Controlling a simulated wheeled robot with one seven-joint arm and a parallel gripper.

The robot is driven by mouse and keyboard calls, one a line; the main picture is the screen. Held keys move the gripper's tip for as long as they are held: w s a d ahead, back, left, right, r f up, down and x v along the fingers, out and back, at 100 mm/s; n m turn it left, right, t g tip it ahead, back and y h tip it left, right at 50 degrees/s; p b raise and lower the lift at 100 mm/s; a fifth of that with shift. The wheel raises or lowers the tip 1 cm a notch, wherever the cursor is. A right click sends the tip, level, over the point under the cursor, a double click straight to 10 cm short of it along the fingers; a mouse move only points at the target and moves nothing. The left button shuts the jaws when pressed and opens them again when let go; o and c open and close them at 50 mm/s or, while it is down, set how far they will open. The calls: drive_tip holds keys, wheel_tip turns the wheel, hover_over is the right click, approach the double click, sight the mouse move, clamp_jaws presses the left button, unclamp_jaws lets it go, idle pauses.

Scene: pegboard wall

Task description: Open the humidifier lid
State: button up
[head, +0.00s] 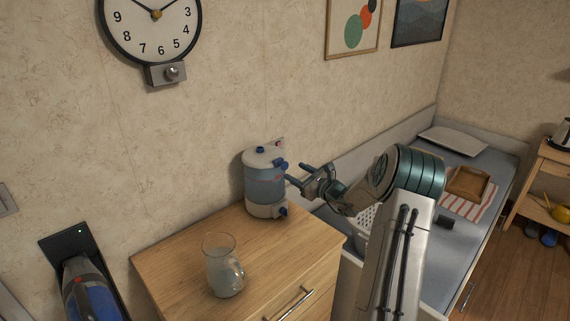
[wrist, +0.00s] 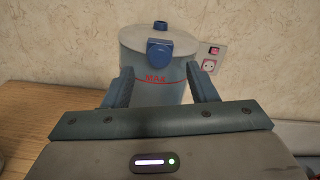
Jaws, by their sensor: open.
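The humidifier (head: 264,186) stands upright on the wooden dresser, against the wall. It has a blue-grey translucent tank, a pale base with a dark blue knob, and a white lid (head: 263,157) that sits closed on top. In the wrist view, the lid (wrist: 185,40) has a small blue cap on top and a blue tab (wrist: 160,52) at its front edge. My gripper (head: 296,174) is to the right of the humidifier. In the wrist view, my gripper (wrist: 160,88) is open, its two fingers either side of the tank's front below the tab. Whether they touch it is unclear.
A glass pitcher (head: 222,268) with pale liquid stands near the front of the dresser top (head: 180,262). A wall socket with a red switch (wrist: 211,58) is right of the humidifier.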

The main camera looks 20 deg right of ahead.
sight(286, 166)
drive_tip(key=p+x, duration=0.1)
drive_tip(key=x, duration=0.5)
drive_tip(key=shift+w+a, duration=0.1)
drive_tip(key=shift+w, duration=0.2)
